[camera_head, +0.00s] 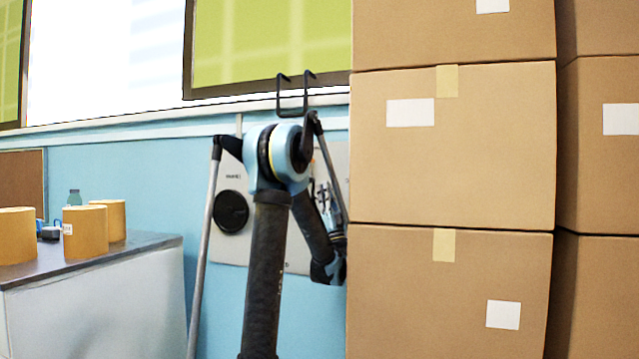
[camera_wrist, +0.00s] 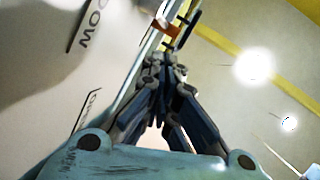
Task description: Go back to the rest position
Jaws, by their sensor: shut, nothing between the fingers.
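In the wrist view my gripper (camera_wrist: 160,65) is shut, with its dark fingers drawn together and nothing between them. In the head view my arm rises from below to a pale blue elbow, then folds down beside the stacked boxes. Several kraft-brown rolls (camera_head: 85,232) stand on the dark-topped counter (camera_head: 130,249) at the left, well apart from my arm.
Tall stacked cardboard boxes (camera_head: 452,145) fill the right side, close to my arm in the picture. A grey pole (camera_head: 204,245) leans left of my arm. Blue wall shows between counter and arm.

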